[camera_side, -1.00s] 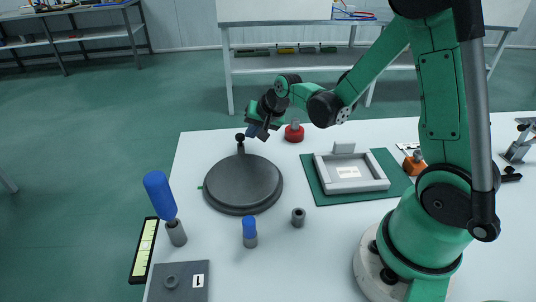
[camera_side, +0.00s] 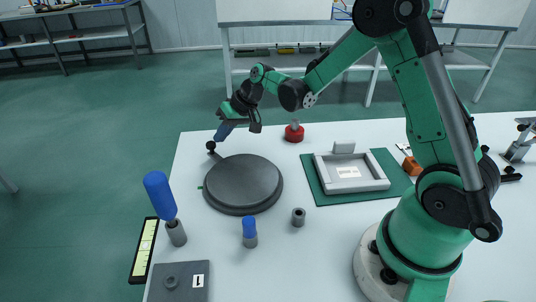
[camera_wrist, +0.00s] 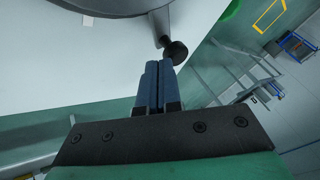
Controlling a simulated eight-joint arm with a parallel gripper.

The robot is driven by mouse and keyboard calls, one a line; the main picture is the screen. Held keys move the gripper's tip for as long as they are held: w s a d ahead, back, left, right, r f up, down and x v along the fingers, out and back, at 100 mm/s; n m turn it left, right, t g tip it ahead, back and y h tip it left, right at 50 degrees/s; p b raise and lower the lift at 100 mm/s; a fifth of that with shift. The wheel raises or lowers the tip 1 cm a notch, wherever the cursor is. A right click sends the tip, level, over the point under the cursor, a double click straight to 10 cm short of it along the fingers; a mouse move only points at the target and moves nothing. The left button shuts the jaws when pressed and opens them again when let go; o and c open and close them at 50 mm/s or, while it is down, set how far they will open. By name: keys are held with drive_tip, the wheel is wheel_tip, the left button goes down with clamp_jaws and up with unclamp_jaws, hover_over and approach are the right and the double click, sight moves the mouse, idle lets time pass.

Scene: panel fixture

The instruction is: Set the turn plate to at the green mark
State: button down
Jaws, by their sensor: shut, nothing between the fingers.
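The turn plate (camera_side: 245,183) is a dark round disc on the white table. Its knob (camera_side: 210,146) sticks out at the plate's upper left edge. A small green mark (camera_side: 200,187) shows at the plate's left edge, farther round to the lower left from the knob. My gripper (camera_side: 219,138) is shut and empty, its blue fingers just right of the knob. In the wrist view the knob (camera_wrist: 175,52) is right at the tips of my shut fingers (camera_wrist: 157,66), and part of the plate (camera_wrist: 110,6) shows at the top. I cannot tell whether they touch.
A red round button (camera_side: 294,133) stands behind the plate on the right. A grey tray (camera_side: 350,173) sits on a green mat. The table's left edge is close to the plate.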

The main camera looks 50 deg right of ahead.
sight(209, 145)
drive_tip(key=a+n, duration=0.1)
drive_tip(key=n, duration=0.1)
drive_tip(key=w+a+n+g+y, duration=0.1)
drive_tip(key=a+n, duration=0.1)
drive_tip(key=shift+a+g+y, duration=0.25)
drive_tip(key=shift+g+y, duration=0.05)
drive_tip(key=shift+a+n+g+y, duration=0.3)
drive_tip(key=shift+a+n+g, duration=0.2)
drive_tip(key=shift+a+n, duration=0.35)
drive_tip(key=a+n, duration=0.1)
drive_tip(key=a+n+g, duration=0.1)
drive_tip(key=n, duration=0.1)
drive_tip(key=shift+s+a+g, duration=0.2)
drive_tip(key=shift+s+g, duration=0.1)
drive_tip(key=shift+s, duration=0.05)
drive_tip(key=shift+s+a, duration=0.3)
drive_tip(key=shift+a, duration=0.4)
